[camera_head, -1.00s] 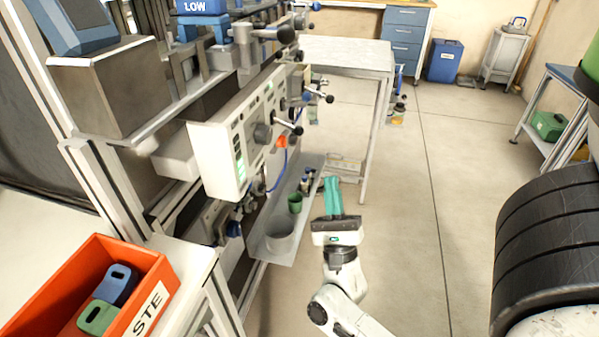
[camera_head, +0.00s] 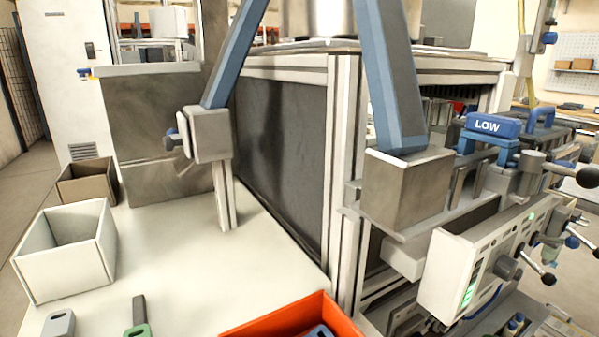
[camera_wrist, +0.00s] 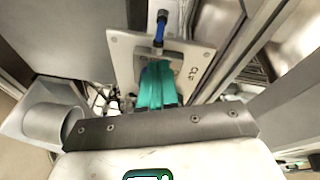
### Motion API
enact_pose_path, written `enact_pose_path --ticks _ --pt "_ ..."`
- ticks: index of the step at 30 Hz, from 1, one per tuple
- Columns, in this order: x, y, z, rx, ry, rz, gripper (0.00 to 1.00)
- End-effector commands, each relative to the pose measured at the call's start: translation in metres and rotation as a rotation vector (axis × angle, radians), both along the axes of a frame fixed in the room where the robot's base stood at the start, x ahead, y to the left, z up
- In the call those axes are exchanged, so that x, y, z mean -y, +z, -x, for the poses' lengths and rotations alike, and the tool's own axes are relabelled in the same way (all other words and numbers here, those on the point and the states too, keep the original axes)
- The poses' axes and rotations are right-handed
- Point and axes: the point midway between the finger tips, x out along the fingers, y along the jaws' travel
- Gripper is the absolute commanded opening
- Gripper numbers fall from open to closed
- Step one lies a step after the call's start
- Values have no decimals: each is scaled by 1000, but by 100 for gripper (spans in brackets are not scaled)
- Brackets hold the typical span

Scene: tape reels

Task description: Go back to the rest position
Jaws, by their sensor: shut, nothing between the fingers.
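My gripper (camera_wrist: 158,88) shows in the wrist view, its teal fingers together at the middle with nothing between them. Behind the fingertips is a light plate (camera_wrist: 122,50) with a blue cable running into it. I cannot tell the exact gap between the fingertips and that plate. No marker of the rest position shows.
A grey cup (camera_wrist: 55,122) stands left of my gripper. In the head view, a white control box (camera_head: 440,275) with levers juts out at right. An orange bin (camera_head: 270,326), a white box (camera_head: 60,270) and a brown box (camera_head: 85,188) are on the bench.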

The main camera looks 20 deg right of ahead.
Motion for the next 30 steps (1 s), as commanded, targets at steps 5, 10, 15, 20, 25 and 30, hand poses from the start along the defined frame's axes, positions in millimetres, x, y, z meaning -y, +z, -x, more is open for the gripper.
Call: enact_pose_path --ticks 5,10,15,20,25,30 --pt "-37 -48 8 -359 168 228 0" --pt "-64 -88 38 -680 373 441 0" --pt "-81 -114 82 -956 605 622 0" --pt "-89 -123 122 -1144 802 734 0" --pt "-94 -124 160 -1295 992 813 0" --pt "-95 -94 173 -1343 1060 834 0"
